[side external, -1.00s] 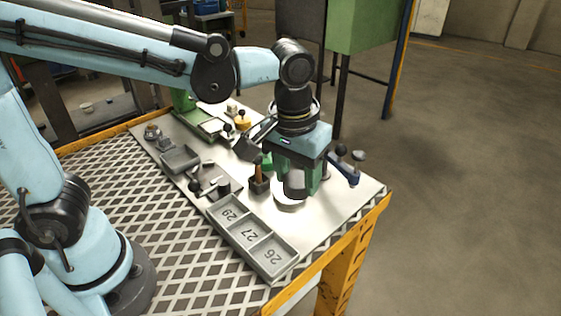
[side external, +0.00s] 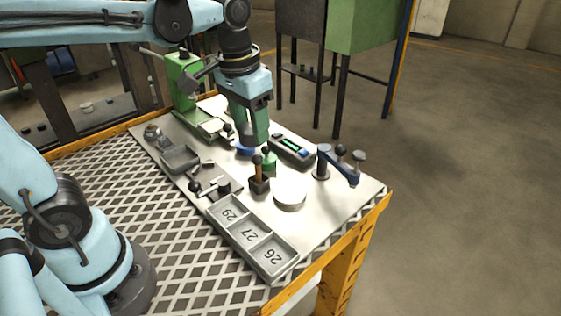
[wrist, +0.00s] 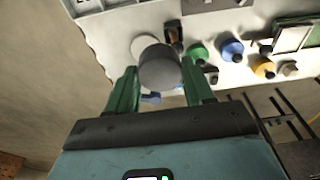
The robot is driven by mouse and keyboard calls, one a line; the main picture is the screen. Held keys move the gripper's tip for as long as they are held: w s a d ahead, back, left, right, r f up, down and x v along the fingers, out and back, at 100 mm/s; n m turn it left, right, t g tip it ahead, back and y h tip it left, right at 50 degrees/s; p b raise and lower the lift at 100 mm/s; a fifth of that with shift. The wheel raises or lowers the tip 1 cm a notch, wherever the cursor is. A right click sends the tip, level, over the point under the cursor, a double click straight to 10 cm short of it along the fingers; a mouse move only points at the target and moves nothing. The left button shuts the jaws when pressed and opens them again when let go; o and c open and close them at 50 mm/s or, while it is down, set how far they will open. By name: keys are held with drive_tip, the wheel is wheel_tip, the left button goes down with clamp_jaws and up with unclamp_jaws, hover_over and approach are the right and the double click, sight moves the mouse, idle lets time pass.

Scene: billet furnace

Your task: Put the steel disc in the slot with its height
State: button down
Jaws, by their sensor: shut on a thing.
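My gripper (side external: 256,138) is raised above the middle of the worktop, pointing down. In the wrist view its green fingers (wrist: 161,92) are shut on the grey steel disc (wrist: 160,70), a short thick cylinder held near the fingertips. In the side view the fingers largely hide the disc. The slot tray (side external: 236,235) lies along the near edge of the plate, with three empty compartments marked 29, 27 and 26. Part of it shows in the wrist view (wrist: 88,6). My gripper is behind the tray, well clear of it.
A pale round pad (side external: 290,193) stands right of the tray, bare on top. A wooden-handled tool (side external: 259,180) stands beside it. A blue gauge stand (side external: 338,166) is at right, and a device with a green display (side external: 291,151) lies behind. A small grey tray (side external: 181,158) is at left.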

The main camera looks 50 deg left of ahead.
drive_tip(key=s+d+f+n, duration=0.1)
drive_tip(key=s+d+f, duration=0.1)
drive_tip(key=s+d, duration=0.4)
drive_tip(key=s+d+f+n, duration=0.1)
drive_tip(key=s+d+f, duration=0.2)
drive_tip(key=s, duration=0.4)
hover_over(230, 213)
drive_tip(key=f, duration=0.6)
drive_tip(key=shift+s+d+f, duration=0.1)
drive_tip(key=shift+s+f, duration=0.15)
drive_tip(key=shift+s, duration=0.05)
drive_tip(key=shift+f, duration=2)
